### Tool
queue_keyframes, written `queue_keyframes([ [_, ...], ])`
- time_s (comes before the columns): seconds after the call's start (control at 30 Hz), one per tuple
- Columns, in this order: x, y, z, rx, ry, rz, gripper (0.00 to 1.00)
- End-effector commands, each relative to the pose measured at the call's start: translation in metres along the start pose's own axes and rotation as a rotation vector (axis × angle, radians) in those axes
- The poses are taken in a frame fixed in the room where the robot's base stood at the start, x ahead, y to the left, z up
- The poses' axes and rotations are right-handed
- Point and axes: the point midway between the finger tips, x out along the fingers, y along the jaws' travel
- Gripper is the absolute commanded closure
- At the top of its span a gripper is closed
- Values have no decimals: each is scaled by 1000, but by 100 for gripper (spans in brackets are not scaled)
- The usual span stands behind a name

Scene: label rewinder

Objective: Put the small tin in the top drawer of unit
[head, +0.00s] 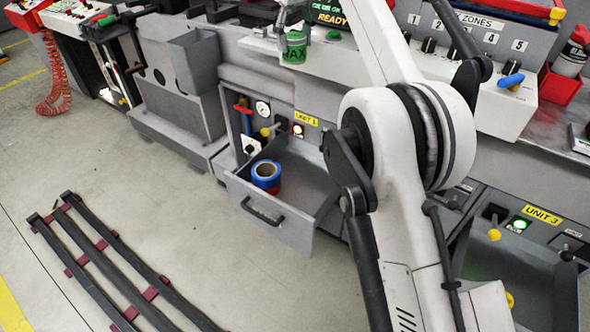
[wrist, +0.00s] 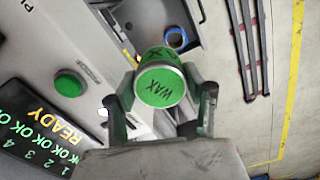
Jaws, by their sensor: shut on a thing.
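The small tin (head: 294,50), green with a WAX label, is held by my gripper (head: 292,20) high above the front of the machine. In the wrist view the tin (wrist: 160,88) sits between the two fingers of my gripper (wrist: 160,80), its WAX lid facing the camera. The open drawer of UNIT 1 (head: 290,236) is below and apart from the tin, with a blue-rimmed roll (head: 266,176) inside at its left. In the wrist view this drawer (wrist: 190,52) is partly hidden behind the tin.
A UNIT 3 drawer (head: 513,285) at right also looks open, partly hidden by my arm. A control ledge (head: 262,44) with a READY screen (head: 330,18) is beside the tin. Black rails (head: 105,265) lie on the floor at left; the floor before the UNIT 1 drawer is clear.

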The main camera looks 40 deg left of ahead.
Motion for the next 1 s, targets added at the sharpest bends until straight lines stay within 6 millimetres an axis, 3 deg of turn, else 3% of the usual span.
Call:
queue_keyframes([
  [0.23, 35, -6, -8, -91, 0, 0, 84],
  [0.37, 74, -7, -9, -178, 0, 0, 84],
  [0.67, 207, -4, 6, -492, 0, 0, 84],
  [1.0, 370, -10, 47, -904, 0, 0, 84],
])
